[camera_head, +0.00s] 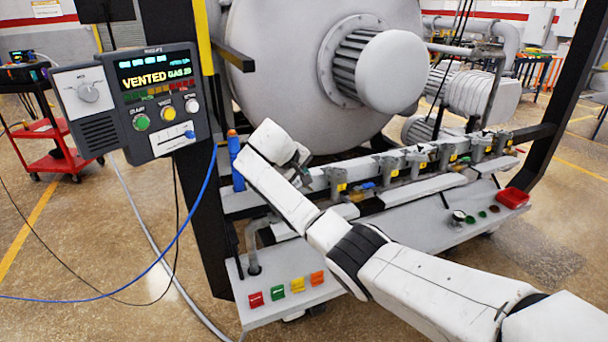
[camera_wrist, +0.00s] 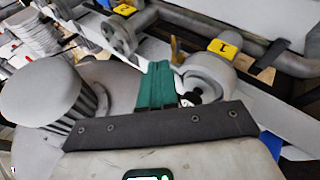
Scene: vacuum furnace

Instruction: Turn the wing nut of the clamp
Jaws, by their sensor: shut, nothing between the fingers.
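My gripper (camera_wrist: 158,68) shows in the wrist view as green fingers closed together, with nothing between them. Just right of the fingers is a grey rounded clamp (camera_wrist: 208,70) on a pipe, beside a yellow tag marked 1 (camera_wrist: 223,48). A small brass-coloured piece (camera_wrist: 175,48), perhaps the wing nut, stands just beyond the fingertips. I cannot tell whether the fingers touch it. In the head view my wrist is over the left end of the pipe row, and it hides the fingers and most of this clamp.
The pipe row carries several more yellow-tagged fittings, one with tag 2 (camera_wrist: 124,9). The large furnace vessel (camera_head: 290,70) rises behind. A control panel (camera_head: 135,100) reading VENTED is at left. A blue upright cylinder (camera_head: 236,160) stands close to my wrist.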

